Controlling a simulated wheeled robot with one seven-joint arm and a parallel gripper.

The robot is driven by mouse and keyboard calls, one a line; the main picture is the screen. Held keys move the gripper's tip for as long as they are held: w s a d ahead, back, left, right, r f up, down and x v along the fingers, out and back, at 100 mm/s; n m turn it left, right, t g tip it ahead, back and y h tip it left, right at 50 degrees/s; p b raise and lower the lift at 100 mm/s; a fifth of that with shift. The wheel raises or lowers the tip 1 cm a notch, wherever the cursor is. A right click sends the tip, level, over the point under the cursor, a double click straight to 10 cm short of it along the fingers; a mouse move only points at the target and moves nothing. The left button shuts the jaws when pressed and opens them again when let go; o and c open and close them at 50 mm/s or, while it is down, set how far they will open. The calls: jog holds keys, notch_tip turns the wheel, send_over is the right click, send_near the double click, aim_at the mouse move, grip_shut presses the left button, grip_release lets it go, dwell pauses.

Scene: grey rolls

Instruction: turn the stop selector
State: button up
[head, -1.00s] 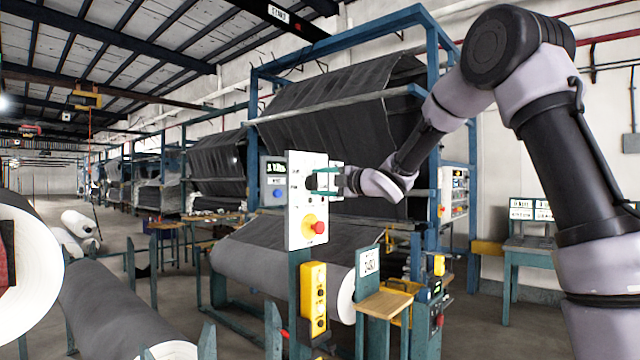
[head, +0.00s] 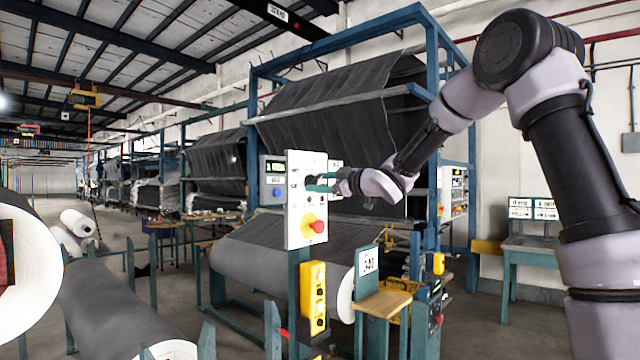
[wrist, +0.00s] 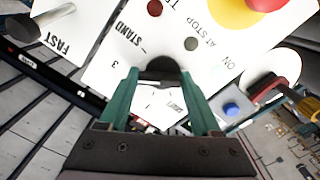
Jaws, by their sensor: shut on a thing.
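The stop selector is a dark round knob (wrist: 162,65) on a white control panel (head: 293,222). My gripper (head: 318,183) reaches the panel's upper part from the right in the head view. In the wrist view my gripper's teal fingers (wrist: 160,76) stand on either side of the knob and are shut on it. The printed word STAND and a tick mark show beside it; further print between the fingers is partly hidden. The knob's pointer direction cannot be told. In the head view the knob is mostly hidden by the fingers.
A red stop button (head: 318,227) on a yellow base sits lower on the panel. A red lamp (wrist: 155,8) and a dull lamp (wrist: 191,44) are close to the knob. A yellow button box (head: 313,290) hangs below. Grey rolls (head: 110,310) lie left.

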jog(key=shift+f+m, duration=0.1)
jog(key=shift+m, duration=0.5)
jog(key=o, duration=1.4)
jog(key=v, duration=1.1)
